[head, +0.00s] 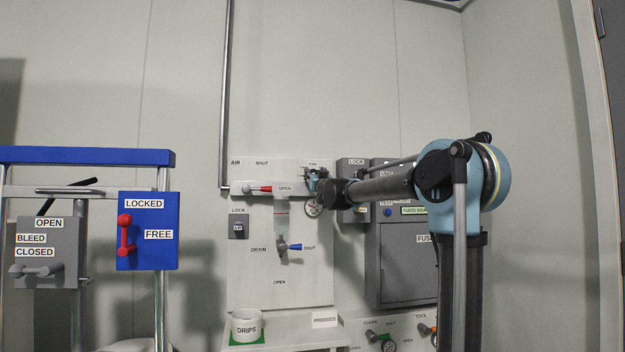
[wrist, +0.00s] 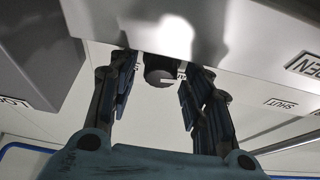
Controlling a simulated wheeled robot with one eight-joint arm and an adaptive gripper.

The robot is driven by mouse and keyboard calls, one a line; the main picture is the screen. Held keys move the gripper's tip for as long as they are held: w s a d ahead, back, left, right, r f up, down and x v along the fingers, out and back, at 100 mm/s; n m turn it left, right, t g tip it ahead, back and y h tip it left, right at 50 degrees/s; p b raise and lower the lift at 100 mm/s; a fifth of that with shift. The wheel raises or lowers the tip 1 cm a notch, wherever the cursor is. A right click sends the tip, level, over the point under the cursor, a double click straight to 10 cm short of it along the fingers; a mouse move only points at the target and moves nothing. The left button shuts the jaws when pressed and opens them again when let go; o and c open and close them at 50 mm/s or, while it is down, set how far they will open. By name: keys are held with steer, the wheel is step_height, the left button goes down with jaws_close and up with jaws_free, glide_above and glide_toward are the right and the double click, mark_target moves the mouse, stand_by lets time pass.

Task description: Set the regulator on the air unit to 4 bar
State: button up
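The air unit (head: 255,280) is a pale wall panel in the head view, with AIR, SHUT, OPEN and DRAIN labels. A small round gauge (head: 313,208) sits at its upper right; its needle is too small to read. My gripper (head: 318,183) is just above the gauge and hides most of the regulator. In the wrist view, a dark round knob (wrist: 161,76) with a pale mark shows between the two fingers of my gripper (wrist: 158,88). The fingers are apart, one on either side, with a visible gap to the knob. The set pressure cannot be read.
A red-handled lever (head: 262,189) and a blue-handled drain lever (head: 294,247) are on the panel. A grey cabinet (head: 400,270) stands close to its right, under my arm. A DRIPS cup (head: 247,326) sits below. A blue-railed frame (head: 90,156) is at left.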

steer(key=c, duration=0.7)
steer(key=shift+m, duration=0.3)
steer(key=shift+m+h, duration=0.6)
steer(key=shift+m, duration=0.2)
steer(key=o, duration=1.1)
